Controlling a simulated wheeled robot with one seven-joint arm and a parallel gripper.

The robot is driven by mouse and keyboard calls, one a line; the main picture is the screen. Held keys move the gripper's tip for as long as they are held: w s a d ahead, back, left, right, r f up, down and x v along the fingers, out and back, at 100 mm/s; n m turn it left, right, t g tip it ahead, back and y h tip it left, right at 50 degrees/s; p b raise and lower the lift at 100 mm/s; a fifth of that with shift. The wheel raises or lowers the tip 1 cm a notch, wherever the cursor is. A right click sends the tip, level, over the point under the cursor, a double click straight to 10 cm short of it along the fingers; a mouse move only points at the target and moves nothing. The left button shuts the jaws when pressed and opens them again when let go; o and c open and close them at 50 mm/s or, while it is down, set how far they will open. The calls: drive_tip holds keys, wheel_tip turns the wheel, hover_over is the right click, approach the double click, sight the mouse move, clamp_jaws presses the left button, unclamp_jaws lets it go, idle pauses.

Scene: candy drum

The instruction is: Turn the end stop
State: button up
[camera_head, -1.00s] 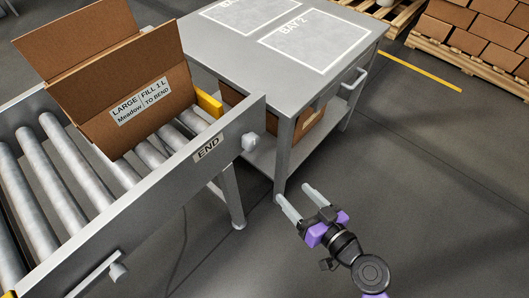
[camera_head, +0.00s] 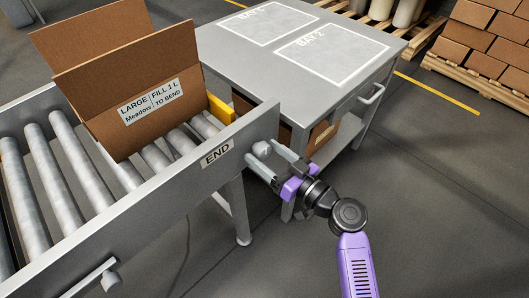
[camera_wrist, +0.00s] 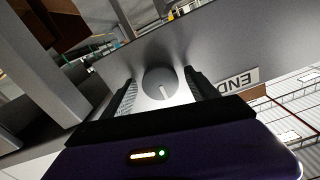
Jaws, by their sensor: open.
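The end stop's grey knob (camera_head: 262,148) sticks out from the conveyor's side rail, right of the END label (camera_head: 216,154). The yellow stop bar (camera_head: 220,108) stands across the end of the rollers. My gripper (camera_head: 262,158) is open at the knob, one finger on each side of it. In the wrist view the round knob (camera_wrist: 160,83) with a pale mark lies between my two fingers (camera_wrist: 160,92), with a gap showing beside it. I cannot tell whether either finger touches it.
A grey table (camera_head: 270,55) with marked bays is behind my gripper.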

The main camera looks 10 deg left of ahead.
drive_tip(key=shift+w+a, duration=0.15)
drive_tip(key=shift+a, duration=0.15)
drive_tip(key=c, duration=1.4)
drive_tip(key=shift+o, duration=0.2)
